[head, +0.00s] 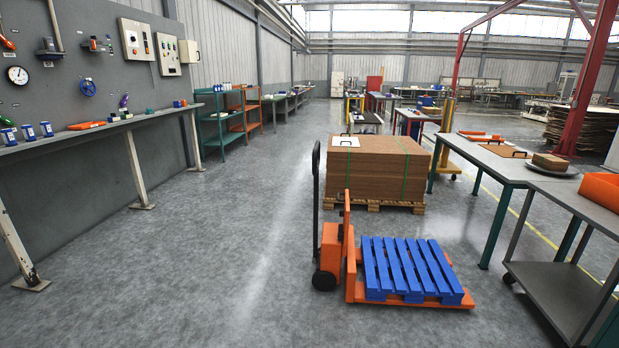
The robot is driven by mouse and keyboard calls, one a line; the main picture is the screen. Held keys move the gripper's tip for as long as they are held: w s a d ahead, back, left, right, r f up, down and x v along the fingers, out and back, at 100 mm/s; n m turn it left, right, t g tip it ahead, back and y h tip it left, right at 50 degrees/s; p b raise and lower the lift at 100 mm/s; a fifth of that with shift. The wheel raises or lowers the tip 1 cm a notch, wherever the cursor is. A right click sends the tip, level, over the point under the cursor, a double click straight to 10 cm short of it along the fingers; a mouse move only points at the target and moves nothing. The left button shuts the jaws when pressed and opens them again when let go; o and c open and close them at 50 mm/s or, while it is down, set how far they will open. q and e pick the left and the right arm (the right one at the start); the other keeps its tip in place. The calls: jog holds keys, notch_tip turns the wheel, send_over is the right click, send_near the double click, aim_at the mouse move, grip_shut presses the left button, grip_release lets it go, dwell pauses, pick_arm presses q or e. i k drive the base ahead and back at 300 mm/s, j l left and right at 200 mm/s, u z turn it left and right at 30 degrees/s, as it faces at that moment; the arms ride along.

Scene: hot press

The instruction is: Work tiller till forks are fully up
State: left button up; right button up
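An orange pallet jack (332,250) stands on the floor right of centre. Its black tiller (315,190) rises upright at its left end, with a loop handle at the top. Its orange forks (455,302) run to the right, low near the floor, under a blue slatted pallet (408,266). The pallet hides most of the forks, so I cannot tell their exact height. Neither of my grippers shows in the head view.
A strapped stack of brown boards (378,172) on a wooden pallet stands behind the jack. A grey workbench (490,162) and a cart (565,290) stand at the right. A wall bench (90,130) lines the left. The floor left of the jack is clear.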

aim_at(316, 155)
jog(key=i+j, duration=0.4)
jog(key=i, duration=0.15)
jog(key=i+j, duration=0.35)
jog(key=i, duration=0.2)
jog(key=i+l+u, duration=0.1)
jog(key=i, duration=0.35)
jog(key=i+l, duration=0.15)
jog(key=i, duration=0.3)
jog(key=i+l+u, duration=0.15)
jog(key=i, duration=0.3)
jog(key=i+l+u, duration=0.1)
jog(key=i, duration=0.35)
jog(key=i+l, duration=0.35)
jog(key=i+u, duration=0.05)
jog(key=i, duration=0.05)
